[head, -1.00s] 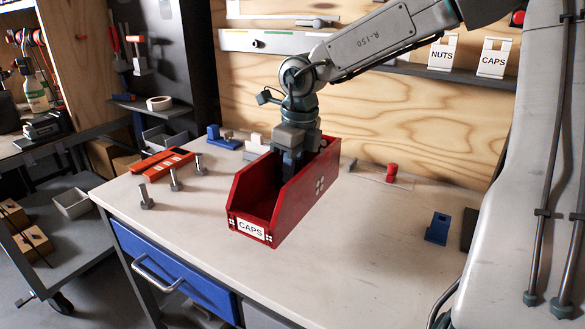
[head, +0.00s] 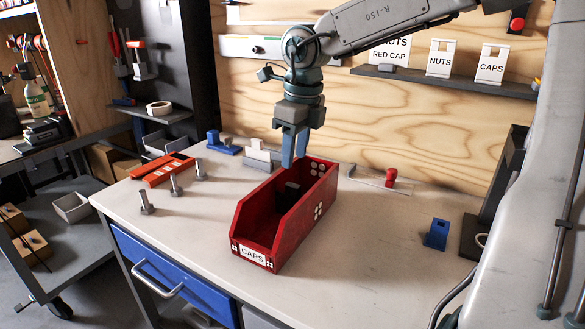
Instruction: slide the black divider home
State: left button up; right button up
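The red bin labelled CAPS (head: 290,239) stands on the bench top, its open front towards the lower left. Inside it, towards the back, a dark piece shows that looks like the black divider (head: 291,187). It is small and shaded, and I cannot tell how far down it sits or whether it is seated. My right gripper (head: 294,161) hangs pointing down above the back part of the bin. Its two fingers show apart with a narrow gap and nothing visible between them. My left gripper is out of view.
Several upright bolts (head: 175,185) and an orange tool (head: 163,168) lie left of the bin. A blue block (head: 437,233) stands to the right, and a red cap (head: 391,177) behind. The front right bench top (head: 370,270) is clear.

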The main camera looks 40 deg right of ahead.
jog(key=r, duration=0.5)
jog(key=shift+s+d, duration=0.1)
jog(key=shift+s, duration=0.15)
